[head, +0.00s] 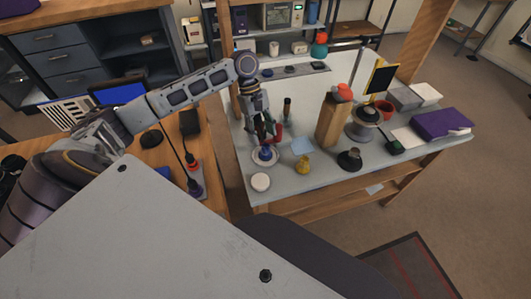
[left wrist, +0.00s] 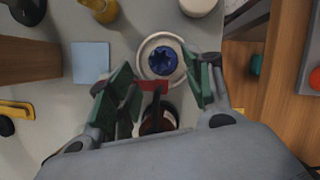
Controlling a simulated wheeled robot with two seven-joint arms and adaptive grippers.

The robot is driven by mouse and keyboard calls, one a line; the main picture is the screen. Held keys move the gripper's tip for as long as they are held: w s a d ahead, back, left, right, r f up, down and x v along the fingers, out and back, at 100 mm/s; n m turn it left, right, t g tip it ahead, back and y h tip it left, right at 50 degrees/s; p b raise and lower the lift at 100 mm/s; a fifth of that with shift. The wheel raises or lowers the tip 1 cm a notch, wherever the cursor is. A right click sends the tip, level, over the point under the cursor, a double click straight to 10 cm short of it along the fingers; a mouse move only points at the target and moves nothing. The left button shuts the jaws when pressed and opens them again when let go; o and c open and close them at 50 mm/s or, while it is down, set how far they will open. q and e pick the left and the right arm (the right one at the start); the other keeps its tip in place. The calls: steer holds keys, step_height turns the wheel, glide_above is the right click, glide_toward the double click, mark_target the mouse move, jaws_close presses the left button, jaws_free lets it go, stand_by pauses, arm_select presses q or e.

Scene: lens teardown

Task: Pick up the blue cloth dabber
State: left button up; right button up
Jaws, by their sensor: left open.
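The blue cloth dabber (head: 264,153) sits on a round white dish (head: 254,161) near the left end of the grey-topped bench. In the left wrist view the dabber (left wrist: 158,62) shows as a crumpled blue top inside the pale dish (left wrist: 142,56). My left gripper (head: 267,139) points down just above the dabber. In the left wrist view its green fingers (left wrist: 160,82) are spread apart, with the dabber beyond and between their tips. A red piece lies between the fingers in that view; I cannot tell what it belongs to. My right gripper is not in view.
A white round jar (head: 260,182) stands just in front of the dish. A light blue square (head: 303,146), a yellow vessel (head: 303,164) and a dark upright cylinder (head: 287,107) are nearby. A wooden block (head: 332,122) stands farther right. A wooden post (head: 225,70) rises left of the gripper.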

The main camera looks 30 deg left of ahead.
mark_target(265, 145)
arm_select(q)
steer(key=shift+s+d+f, duration=0.1)
steer(key=shift+d+f, duration=0.05)
steer(key=shift+f, duration=0.25)
steer(key=shift+s+d+f, duration=0.1)
steer(key=shift+d+f, duration=0.1)
steer(key=shift+f, duration=0.25)
steer(key=x, duration=0.3)
steer(key=shift+f+b, duration=0.25)
steer(key=shift+b, duration=0.15)
steer(key=shift+s+d+f, duration=0.1)
steer(key=shift+d+f, duration=0.1)
steer(key=shift+f, duration=0.1)
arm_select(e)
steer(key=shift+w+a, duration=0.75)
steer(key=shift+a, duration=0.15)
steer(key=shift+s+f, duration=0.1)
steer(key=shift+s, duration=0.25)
